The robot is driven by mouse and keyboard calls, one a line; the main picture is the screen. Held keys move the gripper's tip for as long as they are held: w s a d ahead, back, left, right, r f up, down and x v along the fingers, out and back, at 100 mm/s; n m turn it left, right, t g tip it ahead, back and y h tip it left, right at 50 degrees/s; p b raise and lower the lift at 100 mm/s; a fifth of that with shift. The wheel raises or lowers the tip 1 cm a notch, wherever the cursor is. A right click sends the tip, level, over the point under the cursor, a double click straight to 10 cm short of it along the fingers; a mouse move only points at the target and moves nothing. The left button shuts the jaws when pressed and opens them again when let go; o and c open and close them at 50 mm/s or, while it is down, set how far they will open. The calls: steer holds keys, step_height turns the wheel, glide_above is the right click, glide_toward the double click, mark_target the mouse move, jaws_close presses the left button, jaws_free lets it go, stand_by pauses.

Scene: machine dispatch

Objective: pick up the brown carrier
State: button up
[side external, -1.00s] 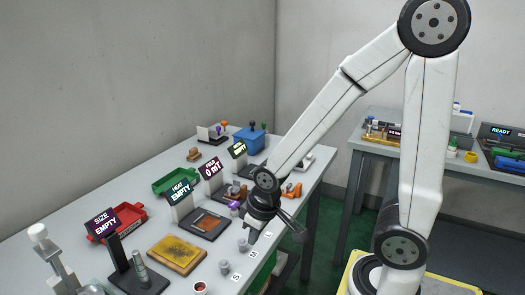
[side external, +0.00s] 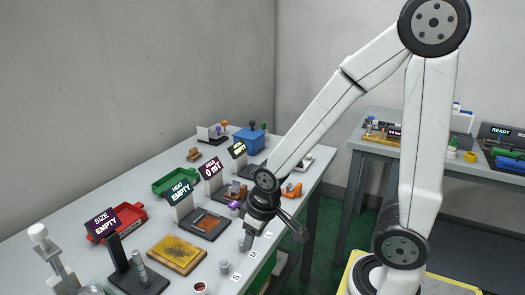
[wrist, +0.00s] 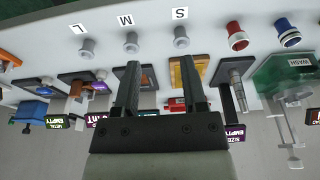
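A small brown piece (side external: 193,154) lies on the back left part of the long table in the side external view; it may be the brown carrier, but it is too small to tell. A flat brown plate (side external: 205,222) lies in the station with the HEAT EMPTY sign, and also shows in the wrist view (wrist: 148,77). My gripper (side external: 250,236) is over the table's front edge, near the letter M, apart from both. In the wrist view my gripper (wrist: 160,66) has its two fingers spread, with nothing held between them.
Grey pegs (wrist: 130,41) stand by the letters L, M and S. A yellow pad (side external: 177,253), a red tray (side external: 130,217), a green tray (side external: 175,181) and a blue box (side external: 249,139) are on the table. Upright signs (side external: 181,190) stand among the stations. A second table (side external: 360,144) is at right.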

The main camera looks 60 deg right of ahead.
mark_target(246, 188)
steer(key=shift+o, duration=1)
